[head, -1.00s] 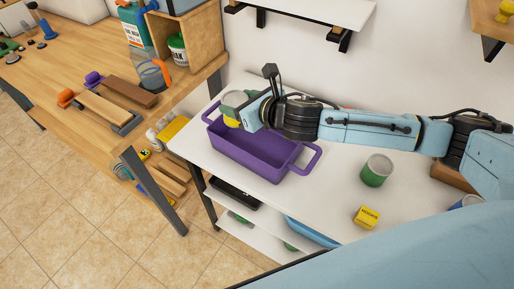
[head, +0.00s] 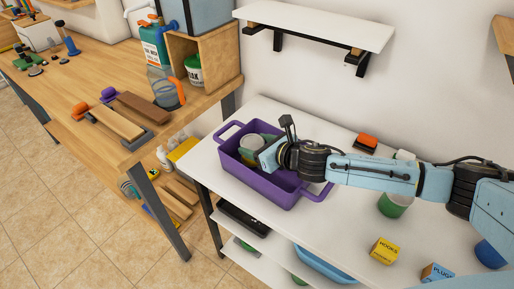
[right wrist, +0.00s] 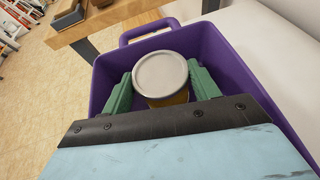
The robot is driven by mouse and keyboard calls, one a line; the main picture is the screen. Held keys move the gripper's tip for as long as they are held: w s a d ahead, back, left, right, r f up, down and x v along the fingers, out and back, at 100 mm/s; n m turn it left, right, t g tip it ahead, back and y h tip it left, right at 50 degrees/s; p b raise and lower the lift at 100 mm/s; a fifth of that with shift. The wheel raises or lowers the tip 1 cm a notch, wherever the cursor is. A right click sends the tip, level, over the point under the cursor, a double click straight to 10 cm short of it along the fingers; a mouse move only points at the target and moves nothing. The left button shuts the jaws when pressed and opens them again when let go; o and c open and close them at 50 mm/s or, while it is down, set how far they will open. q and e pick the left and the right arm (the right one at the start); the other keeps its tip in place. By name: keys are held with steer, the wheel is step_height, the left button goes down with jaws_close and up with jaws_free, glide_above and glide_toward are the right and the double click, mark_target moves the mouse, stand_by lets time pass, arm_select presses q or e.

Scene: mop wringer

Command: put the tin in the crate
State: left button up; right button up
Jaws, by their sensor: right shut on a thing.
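The tin, with a pale grey lid, shows in the head view (head: 250,141) and in the right wrist view (right wrist: 160,75), where a yellow side shows below the lid. My right gripper (head: 257,152) is shut on it; in the right wrist view its green fingers (right wrist: 162,88) press on both sides of the tin. The tin is upright and within the walls of the purple crate (head: 262,188), near its far left part. I cannot tell whether its base touches the crate floor. The crate stands on the white table and also shows in the right wrist view (right wrist: 230,62). My left gripper is not in view.
A green tin (head: 392,206) stands right of the crate, partly behind my right arm. A yellow box (head: 384,251) and a blue box (head: 437,272) are at the front right. A wall shelf (head: 318,24) hangs above. A wooden workbench (head: 60,95) stands at left.

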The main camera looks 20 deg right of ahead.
steer(key=shift+f, duration=0.15)
steer(key=o, duration=1.1)
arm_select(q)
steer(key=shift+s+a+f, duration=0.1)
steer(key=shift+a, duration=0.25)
